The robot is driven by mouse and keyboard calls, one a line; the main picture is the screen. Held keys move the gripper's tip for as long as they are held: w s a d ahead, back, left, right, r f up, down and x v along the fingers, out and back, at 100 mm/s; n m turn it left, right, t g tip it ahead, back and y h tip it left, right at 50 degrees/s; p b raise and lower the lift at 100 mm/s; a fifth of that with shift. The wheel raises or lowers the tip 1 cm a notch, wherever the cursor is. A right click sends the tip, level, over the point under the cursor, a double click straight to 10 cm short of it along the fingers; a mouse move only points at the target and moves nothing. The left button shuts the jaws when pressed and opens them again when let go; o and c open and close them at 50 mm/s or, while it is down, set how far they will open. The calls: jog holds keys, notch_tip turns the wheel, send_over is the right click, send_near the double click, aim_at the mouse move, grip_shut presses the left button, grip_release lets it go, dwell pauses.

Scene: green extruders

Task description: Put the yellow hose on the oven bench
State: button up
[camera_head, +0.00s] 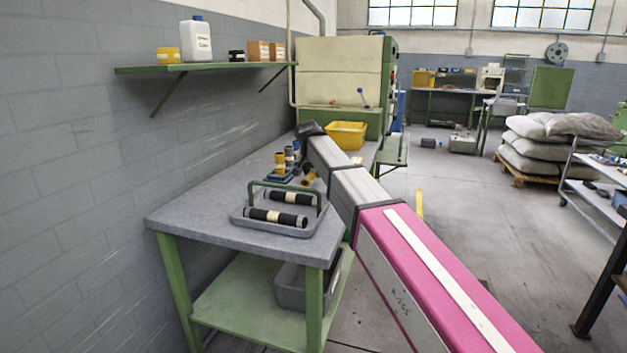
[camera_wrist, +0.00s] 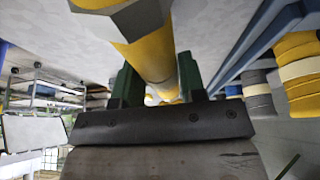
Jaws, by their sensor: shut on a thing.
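A cream oven-like cabinet (camera_head: 335,70) stands at the bench's far end.
A blue stand (camera_head: 279,178) with upright hose pieces is close to my gripper. A grey carrier tray (camera_head: 240,218) with black rolls sits nearer. A yellow bin (camera_head: 346,135) stands farther back. A wall shelf (camera_head: 210,67) hangs at left. The bench's near-left top is clear.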

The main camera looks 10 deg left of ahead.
jog(key=shift+f, duration=1.45)
jog(key=o, duration=1)
jog(key=shift+f, duration=0.1)
jog(key=shift+o, duration=0.2)
jog(key=v, duration=1.2)
